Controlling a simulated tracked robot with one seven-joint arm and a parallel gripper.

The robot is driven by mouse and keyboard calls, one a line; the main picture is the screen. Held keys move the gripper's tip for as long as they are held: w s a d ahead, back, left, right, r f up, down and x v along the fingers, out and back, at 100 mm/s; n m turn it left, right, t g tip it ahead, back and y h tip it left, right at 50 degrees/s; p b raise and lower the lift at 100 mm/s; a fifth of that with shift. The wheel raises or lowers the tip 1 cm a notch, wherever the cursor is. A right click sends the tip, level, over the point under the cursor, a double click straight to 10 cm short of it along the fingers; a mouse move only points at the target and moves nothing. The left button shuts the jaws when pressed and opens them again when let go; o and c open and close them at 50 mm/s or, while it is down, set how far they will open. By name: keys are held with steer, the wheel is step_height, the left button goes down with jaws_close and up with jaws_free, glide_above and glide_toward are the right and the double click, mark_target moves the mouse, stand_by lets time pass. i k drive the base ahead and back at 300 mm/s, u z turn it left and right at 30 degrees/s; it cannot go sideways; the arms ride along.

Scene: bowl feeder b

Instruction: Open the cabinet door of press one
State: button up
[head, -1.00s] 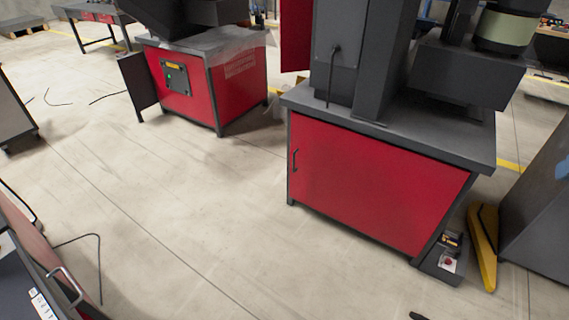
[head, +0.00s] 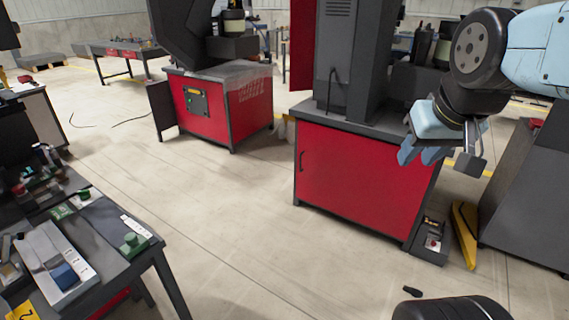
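A press stands right of the middle in the head view, with a grey body on a red cabinet. The cabinet's red door (head: 350,178) appears shut and has a dark vertical handle (head: 301,161) near its left edge. I cannot read a label showing which press is press one. My gripper (head: 422,156) is in the air at the right, in front of the cabinet's upper right corner in the picture, well away from the handle.
Another red press cabinet (head: 245,101) stands farther back left, with a dark panel swung out. A workbench (head: 140,265) with parts stands at the near left. A yellow floor piece (head: 464,232) and a grey cabinet (head: 525,205) are at the right.

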mark_target(361, 179)
steer(key=u, duration=0.3)
steer(key=i, duration=2.05)
steer(key=z, duration=0.7)
steer(key=k, duration=0.9)
steer(key=z, duration=0.2)
steer(key=i, duration=0.9)
steer(key=u, duration=0.15)
